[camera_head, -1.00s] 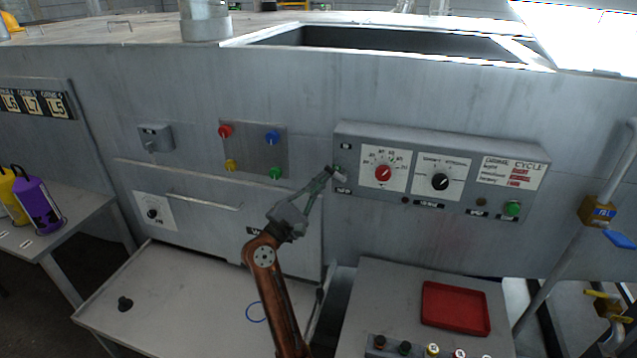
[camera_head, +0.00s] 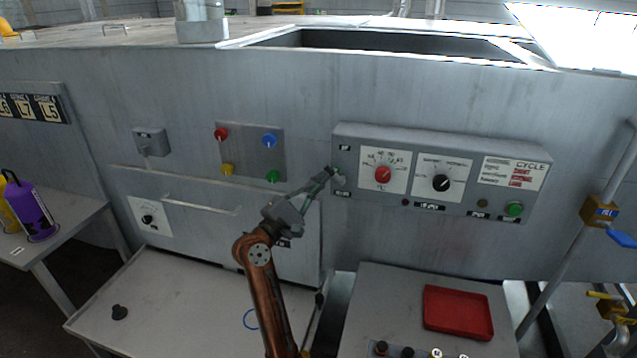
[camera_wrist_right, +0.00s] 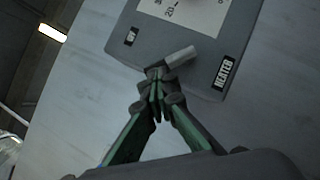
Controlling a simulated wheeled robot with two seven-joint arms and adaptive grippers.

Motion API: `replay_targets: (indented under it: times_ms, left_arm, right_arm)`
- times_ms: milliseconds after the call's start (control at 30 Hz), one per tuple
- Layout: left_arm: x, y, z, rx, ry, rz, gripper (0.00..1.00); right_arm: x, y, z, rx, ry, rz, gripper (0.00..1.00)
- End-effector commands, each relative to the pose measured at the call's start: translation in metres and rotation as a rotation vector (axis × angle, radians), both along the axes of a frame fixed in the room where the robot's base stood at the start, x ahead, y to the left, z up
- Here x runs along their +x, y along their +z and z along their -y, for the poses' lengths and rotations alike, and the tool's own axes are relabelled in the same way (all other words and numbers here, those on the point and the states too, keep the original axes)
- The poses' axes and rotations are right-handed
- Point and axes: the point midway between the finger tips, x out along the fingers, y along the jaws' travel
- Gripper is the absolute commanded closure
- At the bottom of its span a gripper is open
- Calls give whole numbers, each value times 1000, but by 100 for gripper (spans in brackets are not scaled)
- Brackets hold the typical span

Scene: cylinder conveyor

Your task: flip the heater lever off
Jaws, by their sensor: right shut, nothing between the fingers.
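The heater lever is a small light grey stub (camera_wrist_right: 181,56) on the grey control panel (camera_wrist_right: 140,28) in the right wrist view, beside the black HEATER label (camera_wrist_right: 225,71). In the head view the lever (camera_head: 339,179) is at the panel's left end. My right gripper (camera_wrist_right: 156,74) is shut and empty, its fingertips right at the lever; the wrist view does not settle whether they touch it. In the head view the right gripper (camera_head: 328,172) reaches up from below to the panel's left end and partly covers the lever. My left gripper is not in view.
The panel carries a red dial (camera_head: 383,175), a black dial (camera_head: 440,183) and a green button (camera_head: 514,209). A plate with coloured knobs (camera_head: 251,153) is to the left. A red tray (camera_head: 458,312) sits on the lower right table. A purple bottle (camera_head: 32,207) stands far left.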

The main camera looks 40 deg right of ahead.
Motion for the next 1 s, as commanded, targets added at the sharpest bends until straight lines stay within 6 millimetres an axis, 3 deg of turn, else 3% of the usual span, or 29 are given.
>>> replay_targets:
  times_ms: [1000]
  left_arm:
    - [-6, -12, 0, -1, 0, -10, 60]
  right_arm:
    - [-3, 5, 3, 59, -3, 82, 100]
